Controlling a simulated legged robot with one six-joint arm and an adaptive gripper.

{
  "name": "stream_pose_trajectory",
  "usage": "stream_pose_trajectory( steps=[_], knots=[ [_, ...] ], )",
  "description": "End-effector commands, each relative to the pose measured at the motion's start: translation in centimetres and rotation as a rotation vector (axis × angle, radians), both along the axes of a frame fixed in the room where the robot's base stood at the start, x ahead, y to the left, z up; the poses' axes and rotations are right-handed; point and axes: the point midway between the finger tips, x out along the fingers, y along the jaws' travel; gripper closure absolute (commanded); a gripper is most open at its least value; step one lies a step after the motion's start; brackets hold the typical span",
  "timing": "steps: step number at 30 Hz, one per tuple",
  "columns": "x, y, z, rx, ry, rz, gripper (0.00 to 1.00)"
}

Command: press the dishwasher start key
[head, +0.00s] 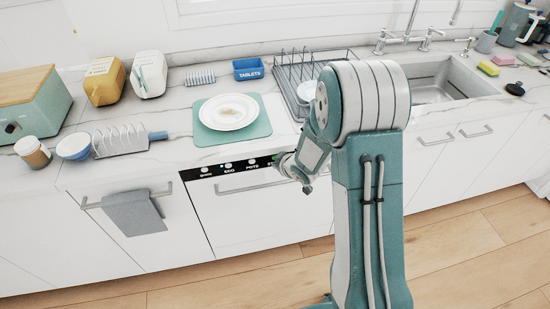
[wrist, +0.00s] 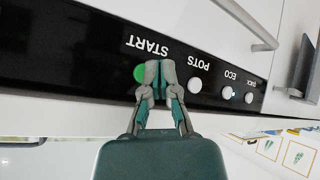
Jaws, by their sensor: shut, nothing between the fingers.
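The start key is a round green button (wrist: 139,73) on the dishwasher's black control panel (wrist: 75,50), beside the word START, upside down in the wrist view. My gripper (wrist: 159,75) is shut and empty. Its fingertips are at the panel and overlap the green key's right edge in that view. I cannot tell whether they touch the key. In the head view, the panel (head: 192,174) runs along the top of the white dishwasher front (head: 240,215), and my gripper is at its right end, partly hiding the START label.
White keys for POTS (wrist: 195,86), ECO (wrist: 227,92) and another programme (wrist: 249,98) sit along the panel. The dishwasher handle (head: 250,188) sticks out below it. A grey towel (head: 133,213) hangs at left. A plate (head: 228,112) lies on the counter above.

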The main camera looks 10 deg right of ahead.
Motion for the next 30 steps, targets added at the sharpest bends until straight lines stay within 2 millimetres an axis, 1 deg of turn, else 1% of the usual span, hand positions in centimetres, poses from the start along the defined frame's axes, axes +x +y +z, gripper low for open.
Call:
stream_pose_trajectory(
  steps=[9,17,30],
  knots=[
    [0.06,0.00,0.01,0.000,0.000,0.000,1.00],
    [0.78,-0.04,0.15,0.001,-0.001,0.000,1.00],
    [0.89,-0.04,0.15,0.000,0.000,0.000,1.00]
  ],
)
